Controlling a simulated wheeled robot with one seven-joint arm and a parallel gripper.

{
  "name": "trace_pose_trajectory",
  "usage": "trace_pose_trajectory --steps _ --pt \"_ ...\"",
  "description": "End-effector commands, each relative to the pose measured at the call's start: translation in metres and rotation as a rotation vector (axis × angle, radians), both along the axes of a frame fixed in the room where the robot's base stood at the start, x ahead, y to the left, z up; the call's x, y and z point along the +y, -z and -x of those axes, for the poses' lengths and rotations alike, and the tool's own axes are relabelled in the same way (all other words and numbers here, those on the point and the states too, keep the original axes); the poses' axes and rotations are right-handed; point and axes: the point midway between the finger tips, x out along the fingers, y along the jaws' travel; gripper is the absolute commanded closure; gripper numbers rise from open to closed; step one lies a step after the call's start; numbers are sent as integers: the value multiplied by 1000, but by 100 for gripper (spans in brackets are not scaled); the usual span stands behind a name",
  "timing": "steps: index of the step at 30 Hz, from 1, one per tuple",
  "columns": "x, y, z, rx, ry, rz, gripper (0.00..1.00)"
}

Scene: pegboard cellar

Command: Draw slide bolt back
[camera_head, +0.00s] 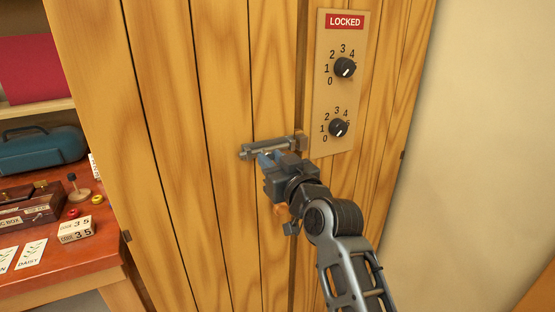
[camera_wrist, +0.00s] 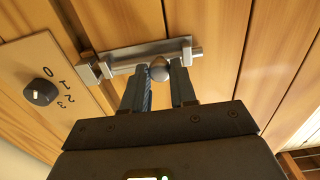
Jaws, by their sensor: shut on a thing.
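A grey metal slide bolt (camera_head: 268,147) is mounted across the wooden plank door, left of the dial panel. In the wrist view the bolt (camera_wrist: 145,54) lies above my fingers, with its round knob (camera_wrist: 159,69) between the two fingertips. My gripper (camera_head: 272,158) is at the bolt and shut on the knob. The keeper (camera_head: 301,142) is at the panel end of the bolt; it also shows in the wrist view (camera_wrist: 88,73). A short rod end (camera_wrist: 197,52) sticks out at the opposite end. My gripper partly hides the bolt in the head view.
A panel (camera_head: 325,98) with a red LOCKED sign (camera_head: 345,22) and two black dials (camera_head: 345,67) is right of the bolt. A reddish table (camera_head: 85,245) with cards, boxes and small items stands at left. A pale wall (camera_head: 475,130) is at right.

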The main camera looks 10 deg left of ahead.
Motion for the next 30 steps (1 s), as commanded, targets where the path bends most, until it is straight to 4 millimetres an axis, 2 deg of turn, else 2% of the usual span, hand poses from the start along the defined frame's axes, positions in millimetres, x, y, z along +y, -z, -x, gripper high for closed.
trace_pose_trajectory --steps 4,5,12,22,30 --pt "4 0 2 1 -8 -1 100" --pt "4 0 2 1 -8 -1 72" --pt "3 0 2 1 -7 -1 49" --pt "0 1 4 1 -4 -1 47" --pt "-22 3 35 0 -3 0 47"
